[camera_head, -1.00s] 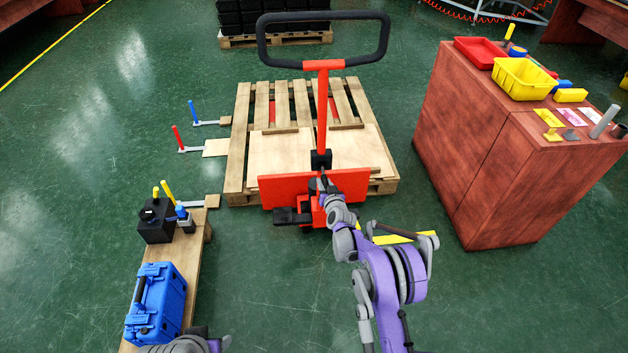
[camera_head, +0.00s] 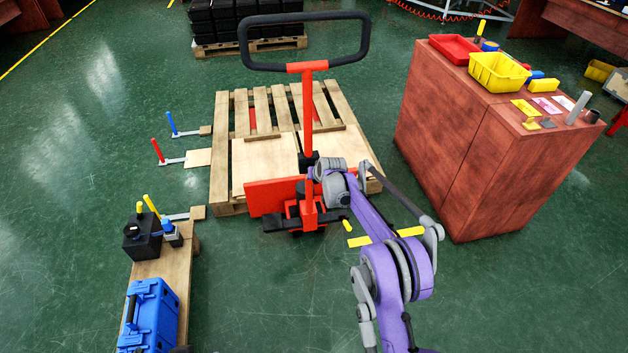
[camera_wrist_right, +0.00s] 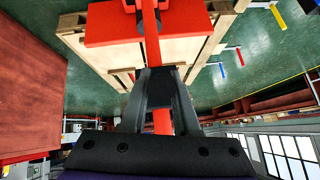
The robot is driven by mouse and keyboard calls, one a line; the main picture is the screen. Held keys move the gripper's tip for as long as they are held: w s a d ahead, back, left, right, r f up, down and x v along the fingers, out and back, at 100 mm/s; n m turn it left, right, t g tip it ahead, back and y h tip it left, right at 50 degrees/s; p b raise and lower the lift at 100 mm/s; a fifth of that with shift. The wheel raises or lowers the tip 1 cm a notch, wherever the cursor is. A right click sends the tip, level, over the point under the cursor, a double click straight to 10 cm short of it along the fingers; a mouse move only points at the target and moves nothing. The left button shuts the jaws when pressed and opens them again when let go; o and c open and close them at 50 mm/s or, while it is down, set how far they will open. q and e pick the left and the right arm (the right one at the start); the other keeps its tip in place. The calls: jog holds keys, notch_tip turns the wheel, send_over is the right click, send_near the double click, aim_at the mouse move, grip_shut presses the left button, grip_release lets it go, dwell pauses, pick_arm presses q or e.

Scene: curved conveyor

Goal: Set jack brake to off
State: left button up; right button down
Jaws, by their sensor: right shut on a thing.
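The red pallet jack (camera_head: 270,195) stands at the near side of a wooden pallet (camera_head: 222,130), with its red handle post (camera_head: 307,105) upright and a black loop grip (camera_head: 245,45) on top. A black block (camera_head: 306,160) sits low on the post. My right gripper (camera_head: 314,172) is at this block, its wrist partly covering it. In the right wrist view its two fingers (camera_wrist_right: 161,85) are shut on the black block (camera_wrist_right: 160,92). I cannot make out a brake marking or its setting. My left gripper is not in view.
A red-brown cabinet (camera_head: 480,150) with a yellow bin (camera_head: 498,72) stands at right. A wooden bench (camera_head: 172,270) with a blue case (camera_head: 150,315) is at lower left. Red (camera_head: 156,150) and blue (camera_head: 172,122) levers stand left of the pallet.

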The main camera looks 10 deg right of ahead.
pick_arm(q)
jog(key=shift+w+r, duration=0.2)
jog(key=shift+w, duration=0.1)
pick_arm(e)
jog(key=shift+w+r+g, duration=0.3)
jog(key=shift+r+g, duration=0.3)
jog(key=shift+g, duration=0.2)
jog(key=c, duration=0.6)
grip_release()
jog(key=shift+c, duration=0.2)
pick_arm(q)
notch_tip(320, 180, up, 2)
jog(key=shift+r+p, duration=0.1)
jog(key=shift+p, duration=0.9)
pick_arm(e)
jog(key=v, duration=1)
jog(key=shift+s+r, duration=0.15)
jog(key=shift+r, duration=0.25)
